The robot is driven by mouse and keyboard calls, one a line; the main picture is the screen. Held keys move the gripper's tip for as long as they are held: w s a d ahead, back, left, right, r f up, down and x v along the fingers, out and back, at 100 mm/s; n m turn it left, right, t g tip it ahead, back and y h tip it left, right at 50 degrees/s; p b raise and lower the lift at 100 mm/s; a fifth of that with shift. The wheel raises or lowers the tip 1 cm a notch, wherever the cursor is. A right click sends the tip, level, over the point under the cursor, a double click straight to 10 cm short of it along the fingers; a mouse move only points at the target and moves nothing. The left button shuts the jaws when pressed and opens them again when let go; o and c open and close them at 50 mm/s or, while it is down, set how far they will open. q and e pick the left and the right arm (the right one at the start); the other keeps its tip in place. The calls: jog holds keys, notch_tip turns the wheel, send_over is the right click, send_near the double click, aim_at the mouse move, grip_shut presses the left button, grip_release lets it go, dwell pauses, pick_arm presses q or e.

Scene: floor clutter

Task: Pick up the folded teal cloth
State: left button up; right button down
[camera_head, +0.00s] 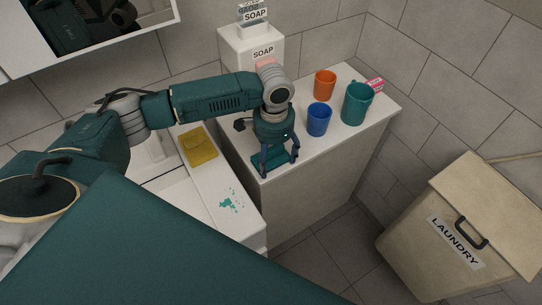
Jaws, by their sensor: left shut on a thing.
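The folded teal cloth (267,160) lies at the front left of the white cabinet top, under my left gripper (279,166). The gripper points down with its fingers around the cloth and is shut on it. The cloth is partly hidden by the fingers. It looks to be at or very near the surface; I cannot tell whether it is lifted. My right gripper is not in view.
A blue cup (319,120), an orange cup (325,85) and a teal mug (357,104) stand right of the gripper. A soap dispenser (252,48) is behind. A yellow cloth (199,146) and a teal spill (230,201) are on the sink counter. A laundry bin (455,240) stands right.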

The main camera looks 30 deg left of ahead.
aim_at(274, 160)
pick_arm(q)
notch_tip(274, 160, up, 20)
jog(key=b, duration=0.1)
dwell(0.5)
